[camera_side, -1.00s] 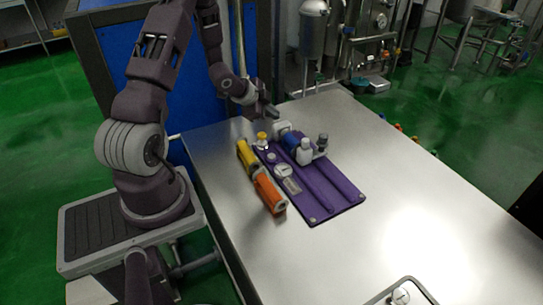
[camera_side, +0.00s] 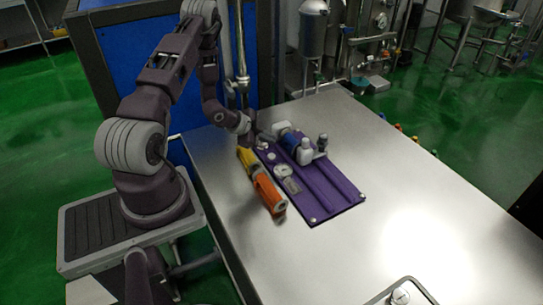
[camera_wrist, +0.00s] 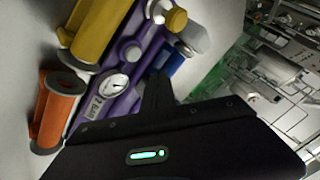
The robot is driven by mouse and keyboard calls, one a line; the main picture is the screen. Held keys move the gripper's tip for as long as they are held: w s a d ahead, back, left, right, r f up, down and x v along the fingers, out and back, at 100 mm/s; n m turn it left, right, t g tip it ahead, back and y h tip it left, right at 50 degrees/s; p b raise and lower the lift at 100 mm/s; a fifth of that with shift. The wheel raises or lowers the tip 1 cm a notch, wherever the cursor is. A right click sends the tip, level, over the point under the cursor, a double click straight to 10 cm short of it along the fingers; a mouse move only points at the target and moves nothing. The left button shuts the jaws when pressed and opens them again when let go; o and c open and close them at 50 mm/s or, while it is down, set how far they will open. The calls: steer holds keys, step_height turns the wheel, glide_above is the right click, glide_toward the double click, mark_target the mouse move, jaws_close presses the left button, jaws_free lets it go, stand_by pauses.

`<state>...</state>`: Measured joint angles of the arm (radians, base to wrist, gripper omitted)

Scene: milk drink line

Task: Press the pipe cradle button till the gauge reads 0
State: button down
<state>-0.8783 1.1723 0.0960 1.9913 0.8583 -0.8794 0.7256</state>
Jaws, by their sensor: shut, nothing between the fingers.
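The purple pipe cradle (camera_side: 325,188) lies on the steel table. Its round white gauge (camera_wrist: 115,85) shows in the wrist view, with a small plate (camera_wrist: 91,108) beside it; I cannot read the needle surely. The gauge (camera_side: 283,171) is small in the side view. A yellow knob (camera_wrist: 176,19) shows near the cradle's far end in the wrist view; my gripper hides it in the side view. A small round cap (camera_wrist: 132,53) sits near the gauge; I cannot tell which part is the button. My gripper (camera_wrist: 157,85) is shut and empty, low over the cradle's far left end.
A yellow cylinder (camera_side: 247,159) and an orange cylinder (camera_side: 269,194) lie along the cradle's left side. A blue pipe piece (camera_side: 291,142) with grey fittings (camera_side: 305,152) is on the cradle's far part. The table's right side is clear.

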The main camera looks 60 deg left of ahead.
mark_target(269, 157)
steer(key=shift+f, duration=1.9)
stand_by(0.5)
steer(key=shift+f, duration=0.4)
steer(key=shift+f, duration=0.45)
stand_by(0.5)
steer(key=shift+r, duration=0.85)
steer(key=shift+r, duration=2.5)
